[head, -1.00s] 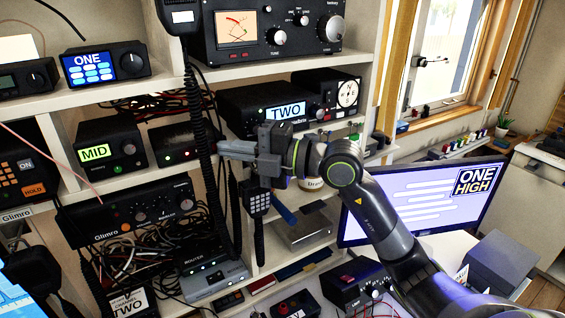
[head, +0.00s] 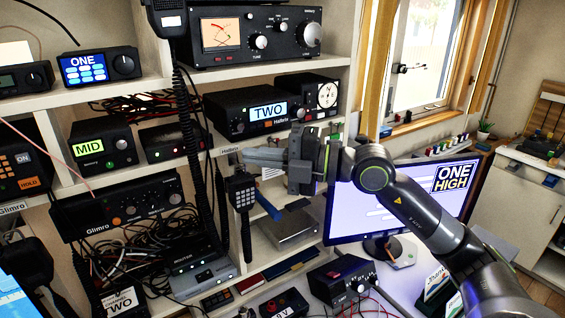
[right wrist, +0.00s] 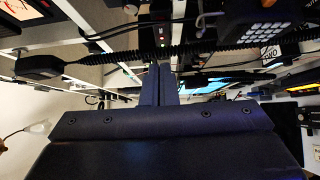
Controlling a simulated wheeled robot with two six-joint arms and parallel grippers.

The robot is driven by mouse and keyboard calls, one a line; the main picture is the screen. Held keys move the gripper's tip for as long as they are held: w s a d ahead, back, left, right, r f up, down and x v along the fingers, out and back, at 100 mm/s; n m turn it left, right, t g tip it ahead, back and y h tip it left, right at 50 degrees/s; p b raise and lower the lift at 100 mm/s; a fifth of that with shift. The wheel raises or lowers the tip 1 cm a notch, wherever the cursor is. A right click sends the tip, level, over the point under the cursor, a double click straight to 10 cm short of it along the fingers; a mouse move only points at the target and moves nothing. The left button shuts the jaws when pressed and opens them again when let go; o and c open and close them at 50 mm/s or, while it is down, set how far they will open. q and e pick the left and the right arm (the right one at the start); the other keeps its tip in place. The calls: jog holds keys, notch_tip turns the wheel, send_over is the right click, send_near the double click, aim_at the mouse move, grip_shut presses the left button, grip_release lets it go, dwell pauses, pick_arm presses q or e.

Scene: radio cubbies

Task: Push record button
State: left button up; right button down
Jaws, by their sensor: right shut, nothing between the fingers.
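I cannot pick out a button marked record in either view. Radio units stand on the shelves in the head view: one with a TWO display (head: 268,110), one with a green MID display (head: 88,147), a dark unit with small lights (head: 174,141) and the Glimro unit (head: 118,207). My right gripper (head: 246,156) is shut and empty, its fingers pointing left in front of the shelf, below the TWO radio. In the right wrist view its closed fingers (right wrist: 160,82) point toward dark equipment with small red and green lights. My left gripper is not seen.
A coiled black cord (head: 190,130) hangs left of the gripper. A keypad handset (head: 242,198) hangs just below the fingers. A monitor (head: 350,210) stands behind my right forearm. A black box with a knob (head: 343,282) and loose cables lie below.

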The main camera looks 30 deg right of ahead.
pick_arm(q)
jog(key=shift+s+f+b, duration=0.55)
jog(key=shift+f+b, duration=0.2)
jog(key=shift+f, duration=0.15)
pick_arm(e)
jog(key=v, duration=0.4)
jog(key=shift+w+f, duration=0.1)
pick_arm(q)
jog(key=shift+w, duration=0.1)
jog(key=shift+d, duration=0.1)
pick_arm(e)
jog(key=shift+d, duration=0.1)
